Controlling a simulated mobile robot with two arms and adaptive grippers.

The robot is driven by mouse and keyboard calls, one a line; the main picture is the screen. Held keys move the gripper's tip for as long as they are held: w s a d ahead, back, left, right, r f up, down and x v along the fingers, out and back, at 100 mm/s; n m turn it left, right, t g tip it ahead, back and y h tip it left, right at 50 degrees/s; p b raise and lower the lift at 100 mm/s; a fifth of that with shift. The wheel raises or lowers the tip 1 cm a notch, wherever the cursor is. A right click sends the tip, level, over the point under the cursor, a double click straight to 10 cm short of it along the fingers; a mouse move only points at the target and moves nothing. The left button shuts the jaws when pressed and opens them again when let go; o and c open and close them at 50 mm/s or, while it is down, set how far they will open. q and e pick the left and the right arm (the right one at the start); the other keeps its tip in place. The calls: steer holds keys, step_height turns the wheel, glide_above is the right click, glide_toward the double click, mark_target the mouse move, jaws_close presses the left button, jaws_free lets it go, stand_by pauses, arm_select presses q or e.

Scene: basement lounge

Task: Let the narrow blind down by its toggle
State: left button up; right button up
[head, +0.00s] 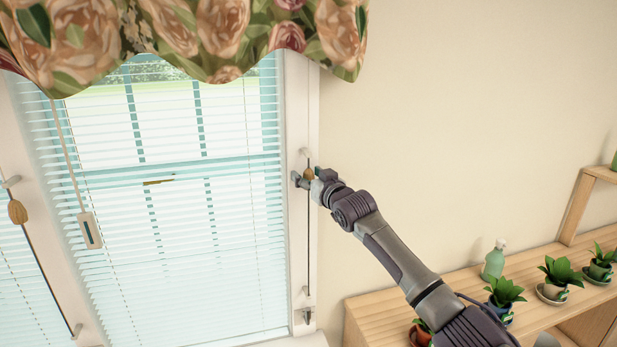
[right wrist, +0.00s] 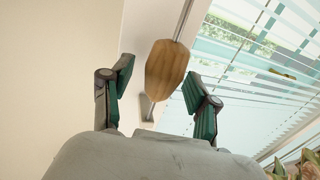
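A wooden toggle (head: 308,173) sits on a dark cord or rod along the white frame at the right of the window. In the right wrist view the toggle (right wrist: 166,70) shows large between the two fingers. My right gripper (head: 307,180) is at the toggle, its fingers (right wrist: 158,82) spread on either side with gaps showing, so it is open. The blind (head: 200,190) in the middle window has pale slats and hangs down over the glass. A second wooden toggle (head: 17,211) hangs on a cord at the far left. My left gripper is out of view.
A flowered valance (head: 210,35) hangs over the window top. A pale tag (head: 89,231) hangs on a cord before the blind. A wooden shelf (head: 375,308) at lower right bears potted plants (head: 560,272) and a green bottle (head: 494,260). The wall right of the window is bare.

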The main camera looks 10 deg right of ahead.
steer(key=shift+f, duration=0.1)
steer(key=shift+s+d, duration=0.1)
steer(key=shift+s, duration=0.45)
steer(key=v, duration=1.1)
steer(key=shift+w+d, duration=0.1)
